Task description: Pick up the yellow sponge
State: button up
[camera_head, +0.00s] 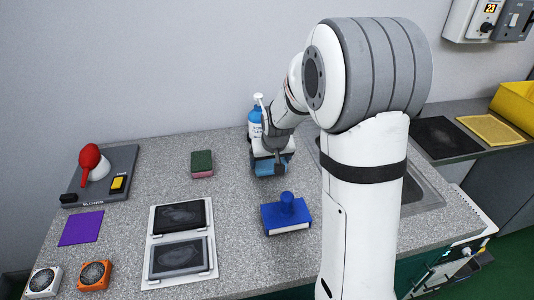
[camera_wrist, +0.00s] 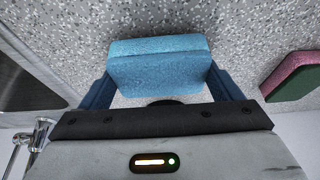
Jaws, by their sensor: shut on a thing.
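My gripper (camera_head: 272,160) is at the back middle of the speckled counter. In the wrist view, my gripper (camera_wrist: 158,72) has its two blue fingers on either side of a light blue sponge (camera_wrist: 158,62) and is shut on it. The same blue sponge (camera_head: 266,168) shows partly below my gripper in the head view. Whether it touches the counter is hard to tell. A green and pink sponge (camera_head: 202,164) lies to its left, and its edge also shows in the wrist view (camera_wrist: 295,78). I see no yellow sponge.
A blue-white spray bottle (camera_head: 255,122) stands behind my gripper. A blue handled block (camera_head: 287,214) stands in front. A sink (camera_head: 425,190) is to the right. A white tray with dark panels (camera_head: 152,245) and a blower base (camera_head: 125,165) are left. A yellow mat (camera_head: 490,130) lies far right.

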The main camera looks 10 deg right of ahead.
aim_at(272, 166)
jog(key=shift+s, duration=1)
notch_tip(272, 166, up, 14)
jog(key=shift+f, duration=0.1)
jog(key=o, duration=0.5)
jog(key=c, duration=0.4)
